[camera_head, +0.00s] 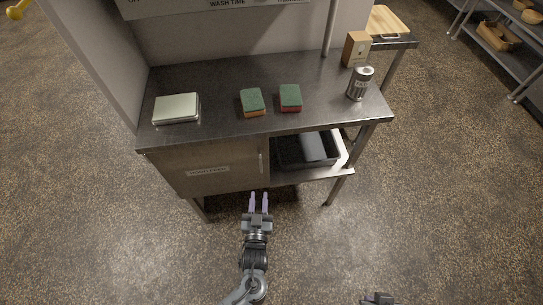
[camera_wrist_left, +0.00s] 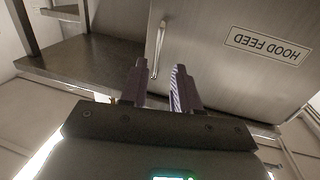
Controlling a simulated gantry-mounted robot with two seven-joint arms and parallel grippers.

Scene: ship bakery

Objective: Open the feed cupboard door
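The feed cupboard door (camera_head: 215,182) is a flat metal panel under the left half of the counter, labelled "HOOD FEED", and it is closed. Its vertical bar handle (camera_head: 261,162) is near the door's right edge. In the left wrist view the door (camera_wrist_left: 240,75) fills the right side and the handle (camera_wrist_left: 158,48) lies just beyond my fingertips. My left gripper (camera_head: 258,196) is open and empty, in front of and below the handle; its fingers also show in the left wrist view (camera_wrist_left: 160,80), apart from each other. Only a small part of my right gripper (camera_head: 377,298) shows at the bottom edge.
Right of the cupboard an open shelf holds a dark bin (camera_head: 290,153). On the counter (camera_head: 220,85) are a scale-like box (camera_head: 177,108), two sponges (camera_head: 252,102) (camera_head: 290,97), a can (camera_head: 359,84) and a carton (camera_head: 356,49). The floor in front is clear.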

